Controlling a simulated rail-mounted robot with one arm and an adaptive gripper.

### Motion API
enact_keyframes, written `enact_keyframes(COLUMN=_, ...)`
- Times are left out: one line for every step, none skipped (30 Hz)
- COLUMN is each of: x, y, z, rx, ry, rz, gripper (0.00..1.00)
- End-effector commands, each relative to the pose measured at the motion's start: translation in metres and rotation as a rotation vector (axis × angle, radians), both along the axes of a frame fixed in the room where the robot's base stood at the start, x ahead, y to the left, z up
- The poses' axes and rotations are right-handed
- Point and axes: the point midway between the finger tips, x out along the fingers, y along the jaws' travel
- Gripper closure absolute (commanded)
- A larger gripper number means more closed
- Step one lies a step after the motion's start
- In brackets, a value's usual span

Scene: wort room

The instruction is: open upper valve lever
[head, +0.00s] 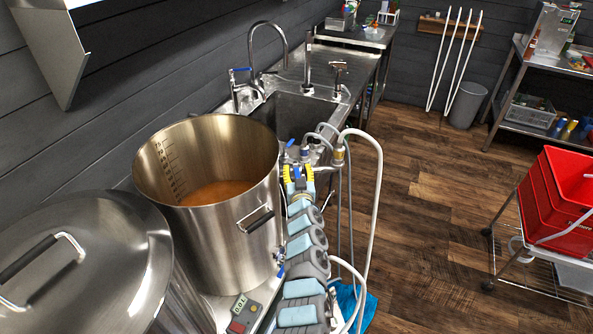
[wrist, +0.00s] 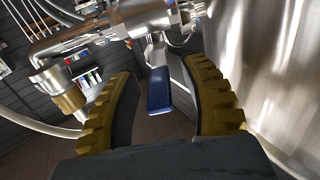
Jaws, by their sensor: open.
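The valve lever with a blue handle (wrist: 158,90) hangs from metal pipework (wrist: 110,32) in the wrist view. Its handle lies in the gap between the fingers of my gripper (wrist: 160,70). The yellow-padded fingers are spread, with space visible on both sides of the handle, so I see no grip on it. In the head view my gripper (head: 298,172) is beside the open steel pot (head: 225,225), just below the pipe fittings (head: 318,153). Blue parts show at the fittings there, but the lever is small and partly hidden by the fingers.
The pot holds amber liquid (head: 218,193). A lidded steel pot (head: 95,265) stands at front left. Another blue-handled valve (head: 281,270) is low on the open pot. A white hose (head: 379,190) loops right of the fittings. A sink (head: 295,112) lies behind. Wooden floor at right is mostly clear.

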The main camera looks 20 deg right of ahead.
Motion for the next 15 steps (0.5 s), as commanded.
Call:
enact_keyframes(x=0.0017, y=-0.0010, z=-0.0008, rx=0.001, ry=0.001, rz=-0.001, gripper=0.54)
enact_keyframes(x=0.0025, y=-0.0012, z=-0.0012, rx=0.001, ry=0.001, rz=-0.001, gripper=0.54)
enact_keyframes(x=0.0033, y=-0.0013, z=-0.0018, rx=0.001, ry=0.002, rz=0.000, gripper=0.54)
enact_keyframes(x=0.0039, y=-0.0013, z=-0.0020, rx=0.001, ry=0.002, rz=0.000, gripper=0.54)
enact_keyframes(x=0.0045, y=-0.0013, z=-0.0021, rx=0.001, ry=0.002, rz=0.001, gripper=0.54)
enact_keyframes(x=0.0051, y=-0.0013, z=-0.0019, rx=0.001, ry=0.002, rz=0.001, gripper=0.54)
enact_keyframes(x=0.0057, y=-0.0012, z=-0.0016, rx=0.001, ry=0.002, rz=0.002, gripper=0.54)
enact_keyframes(x=0.0060, y=-0.0011, z=-0.0013, rx=0.000, ry=0.001, rz=0.002, gripper=0.54)
enact_keyframes(x=0.0065, y=-0.0009, z=-0.0010, rx=0.000, ry=0.001, rz=0.003, gripper=0.54)
enact_keyframes(x=0.0067, y=-0.0010, z=-0.0009, rx=-0.001, ry=0.001, rz=0.003, gripper=0.54)
enact_keyframes(x=0.0068, y=-0.0009, z=-0.0006, rx=-0.001, ry=0.001, rz=0.003, gripper=0.54)
enact_keyframes(x=0.0069, y=-0.0009, z=-0.0006, rx=-0.001, ry=0.001, rz=0.003, gripper=0.54)
enact_keyframes(x=0.0070, y=-0.0008, z=-0.0004, rx=-0.001, ry=0.000, rz=0.003, gripper=0.54)
enact_keyframes(x=0.0070, y=-0.0008, z=-0.0004, rx=-0.001, ry=0.000, rz=0.003, gripper=0.54)
enact_keyframes(x=0.0070, y=-0.0008, z=-0.0004, rx=-0.001, ry=0.001, rz=0.003, gripper=0.54)
